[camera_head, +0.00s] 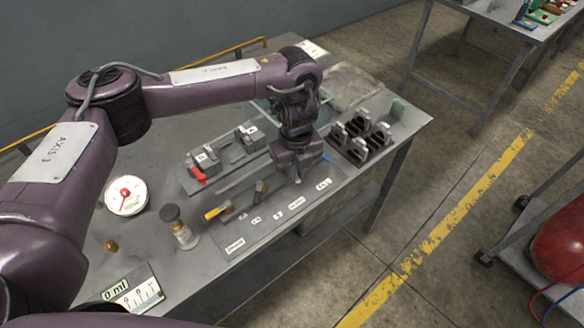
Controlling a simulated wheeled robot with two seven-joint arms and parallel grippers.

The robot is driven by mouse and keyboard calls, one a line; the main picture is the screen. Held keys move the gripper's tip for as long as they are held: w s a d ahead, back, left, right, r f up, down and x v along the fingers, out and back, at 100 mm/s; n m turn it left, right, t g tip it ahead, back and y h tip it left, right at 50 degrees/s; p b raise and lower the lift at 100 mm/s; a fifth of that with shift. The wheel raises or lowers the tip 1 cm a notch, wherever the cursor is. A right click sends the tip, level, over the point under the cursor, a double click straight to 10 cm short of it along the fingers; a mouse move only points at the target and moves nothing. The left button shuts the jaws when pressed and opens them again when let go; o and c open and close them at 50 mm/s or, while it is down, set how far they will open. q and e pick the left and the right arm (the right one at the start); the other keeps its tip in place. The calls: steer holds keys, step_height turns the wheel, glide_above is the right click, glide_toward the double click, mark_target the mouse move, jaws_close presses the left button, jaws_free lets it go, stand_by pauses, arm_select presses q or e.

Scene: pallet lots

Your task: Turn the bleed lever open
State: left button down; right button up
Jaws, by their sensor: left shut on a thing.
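A grey panel (223,238) with labels, valve bodies and small levers lies on the metal table. My left gripper (298,178) points down at the right part of this panel. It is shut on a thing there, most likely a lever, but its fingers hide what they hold. A blue tip (326,158) shows just right of the gripper. A red lever (198,175) and a yellow lever (217,211) stand to its left. A dark-tipped lever (261,187) is just left of the gripper. The labels are too small to read surely, so I cannot tell which lever is the bleed lever.
A round gauge (126,195) with a red needle, a small bottle (184,234) and a "0 ml" display (132,290) are on the table's left part. A rack of black holders (361,136) stands right of the gripper. A red tank (562,240) sits on a cart at right.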

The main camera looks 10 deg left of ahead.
arm_select(q)
steer(key=shift+w+d+r+n+p, duration=0.15)
steer(key=shift+w+n+p, duration=0.15)
steer(key=shift+n, duration=0.4)
steer(key=shift+w+d+r+n+p, duration=0.1)
steer(key=shift+w+d+n+p, duration=0.15)
steer(key=shift+n, duration=0.45)
steer(key=c, duration=1.6)
jaws_free()
steer(key=shift+f, duration=0.1)
steer(key=shift+o, duration=0.7)
steer(key=shift+s, duration=0.1)
step_height(320, 180, up, 8)
steer(key=shift+f+p, duration=0.15)
steer(key=shift+p, duration=0.2)
steer(key=shift+a, duration=0.1)
